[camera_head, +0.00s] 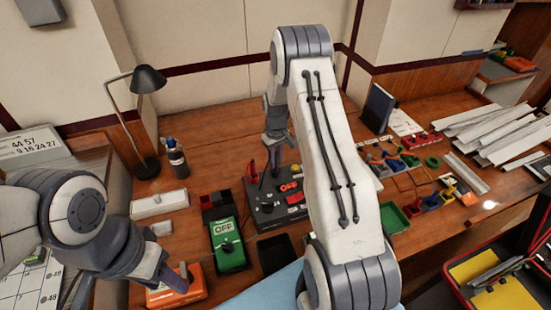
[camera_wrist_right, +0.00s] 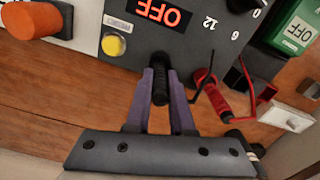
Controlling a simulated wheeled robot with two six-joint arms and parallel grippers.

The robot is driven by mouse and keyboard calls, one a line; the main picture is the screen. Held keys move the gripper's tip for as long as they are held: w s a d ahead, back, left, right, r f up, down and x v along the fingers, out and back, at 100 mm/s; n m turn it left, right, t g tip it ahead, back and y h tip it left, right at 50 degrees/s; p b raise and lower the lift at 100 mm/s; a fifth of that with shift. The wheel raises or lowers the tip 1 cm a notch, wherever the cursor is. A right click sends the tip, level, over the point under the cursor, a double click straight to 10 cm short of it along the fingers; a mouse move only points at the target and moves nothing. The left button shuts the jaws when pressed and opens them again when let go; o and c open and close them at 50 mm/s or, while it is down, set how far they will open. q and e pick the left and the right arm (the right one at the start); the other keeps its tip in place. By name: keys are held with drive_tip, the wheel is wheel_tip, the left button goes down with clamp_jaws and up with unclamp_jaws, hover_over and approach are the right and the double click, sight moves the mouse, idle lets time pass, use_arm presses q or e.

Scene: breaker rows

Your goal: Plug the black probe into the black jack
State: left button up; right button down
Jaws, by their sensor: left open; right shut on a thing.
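The black probe (camera_wrist_right: 160,82) is between the purple fingers of my right gripper (camera_wrist_right: 162,98), which is shut on it. Its far end overlaps the edge of the dark grey panel (camera_wrist_right: 185,42) in the right wrist view, and I cannot tell whether it touches. In the head view my right gripper (camera_head: 277,165) is at the back edge of this panel (camera_head: 266,188). I cannot make out the black jack. My left gripper (camera_head: 182,278) is open and empty, above the orange device at the front left.
A red probe (camera_wrist_right: 211,97) stands in a red holder close beside my right gripper. The panel has a yellow button (camera_wrist_right: 114,45) and a lit OFF display (camera_wrist_right: 163,12). A green OFF device (camera_head: 228,246) and orange device (camera_head: 176,290) stand left. A lamp (camera_head: 149,80) stands behind.

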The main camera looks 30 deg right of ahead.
drive_tip(key=shift+f, duration=0.15)
drive_tip(key=c, duration=0.8)
unclamp_jaws()
